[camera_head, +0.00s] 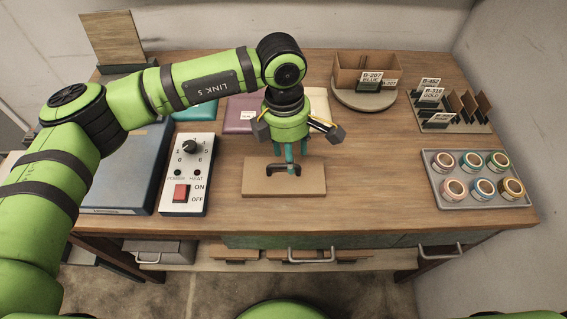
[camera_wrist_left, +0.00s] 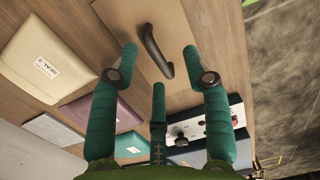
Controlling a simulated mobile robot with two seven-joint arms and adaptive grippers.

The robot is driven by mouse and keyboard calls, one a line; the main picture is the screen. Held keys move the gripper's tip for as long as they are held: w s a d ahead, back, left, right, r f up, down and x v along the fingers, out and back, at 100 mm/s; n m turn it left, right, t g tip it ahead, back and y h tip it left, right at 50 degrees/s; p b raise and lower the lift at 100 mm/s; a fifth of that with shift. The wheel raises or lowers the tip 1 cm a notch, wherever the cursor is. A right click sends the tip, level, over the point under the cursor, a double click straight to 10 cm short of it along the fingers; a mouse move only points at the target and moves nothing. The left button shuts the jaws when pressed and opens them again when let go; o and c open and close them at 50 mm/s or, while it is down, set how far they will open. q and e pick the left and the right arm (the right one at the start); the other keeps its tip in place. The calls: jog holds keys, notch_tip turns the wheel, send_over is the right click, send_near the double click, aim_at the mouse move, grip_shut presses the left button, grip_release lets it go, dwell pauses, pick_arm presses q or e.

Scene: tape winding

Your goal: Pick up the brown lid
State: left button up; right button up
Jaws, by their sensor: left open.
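The brown lid (camera_head: 255,184) is a flat rectangular board lying on the table in front of my left arm, with a black arched handle (camera_head: 271,169) on top. My left gripper (camera_head: 289,158) points down over the lid, its teal fingers spread apart at the handle's right part and partly hiding it. In the left wrist view the lid (camera_wrist_left: 198,22) lies beyond the open fingers (camera_wrist_left: 160,62), and the handle (camera_wrist_left: 152,45) shows between them. The fingers look empty; I cannot tell whether they touch the handle. My right gripper is not in view.
A control box (camera_head: 187,185) with a knob and red switch stands left of the lid, beside a blue case (camera_head: 130,185). A tray of tape rolls (camera_head: 480,200) lies at the right. Behind it are a card rack (camera_head: 455,125) and an open box (camera_head: 350,70) on a round stand.

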aim_at(284, 165)
pick_arm(q)
jog(key=shift+w+a+r+y, duration=0.15)
jog(key=shift+w+a+y, duration=0.25)
jog(key=shift+w+a, duration=0.35)
jog(key=shift+s+a+f+p, duration=0.1)
jog(key=shift+a+f+p, duration=0.1)
jog(key=shift+a+p, duration=0.1)
jog(key=f+p, duration=0.2)
jog(key=f, duration=0.1)
jog(key=f+p, duration=0.1)
jog(key=f, duration=0.1)
jog(key=shift+d+f, duration=0.2)
jog(key=shift+d, duration=0.15)
jog(key=shift+f, duration=0.55)
grip_shut()
